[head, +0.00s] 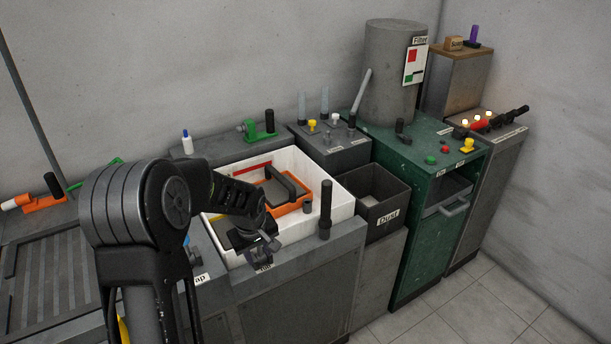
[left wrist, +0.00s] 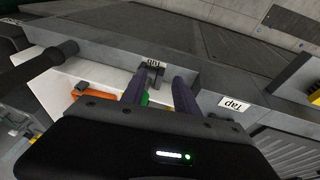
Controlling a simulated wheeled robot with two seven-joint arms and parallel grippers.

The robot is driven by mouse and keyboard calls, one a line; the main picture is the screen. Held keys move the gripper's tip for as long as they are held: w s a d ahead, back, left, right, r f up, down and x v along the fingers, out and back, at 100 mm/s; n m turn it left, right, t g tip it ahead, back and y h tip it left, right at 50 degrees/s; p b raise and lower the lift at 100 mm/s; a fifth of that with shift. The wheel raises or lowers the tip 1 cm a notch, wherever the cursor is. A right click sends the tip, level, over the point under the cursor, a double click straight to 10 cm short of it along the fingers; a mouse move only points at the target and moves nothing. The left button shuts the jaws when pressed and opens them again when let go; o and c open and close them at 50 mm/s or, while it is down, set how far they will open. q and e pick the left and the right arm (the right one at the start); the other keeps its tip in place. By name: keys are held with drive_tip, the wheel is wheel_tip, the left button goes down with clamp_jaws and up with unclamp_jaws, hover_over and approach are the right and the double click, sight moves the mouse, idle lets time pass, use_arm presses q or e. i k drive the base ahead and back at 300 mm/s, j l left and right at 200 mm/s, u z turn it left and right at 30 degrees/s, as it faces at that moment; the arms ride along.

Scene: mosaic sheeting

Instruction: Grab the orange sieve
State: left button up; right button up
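The orange sieve (head: 293,208) is a rectangular orange frame with a dark handle. It sits inside the white basin (head: 341,214), toward its right half. An orange strip, likely the sieve (left wrist: 95,94), shows at the left of the left wrist view. My left gripper (head: 262,252) is at the basin's front edge, to the front left of the sieve and apart from it. In the left wrist view its two fingers (left wrist: 159,90) stand apart. A small dark fitting shows between or beyond them. My right gripper is not in view.
A dark upright post (head: 325,208) stands at the basin's front right corner. A dark open bin (head: 393,212) is right of the basin. A green cabinet (head: 420,190) stands farther right. A green fitting (head: 262,130) sits behind the basin.

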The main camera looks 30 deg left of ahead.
sight(284, 193)
drive_tip(key=i+j+u, duration=0.15)
drive_tip(key=i, duration=0.65)
drive_tip(key=i+j+u, duration=0.1)
drive_tip(key=i, duration=0.7)
drive_tip(key=j, duration=0.15)
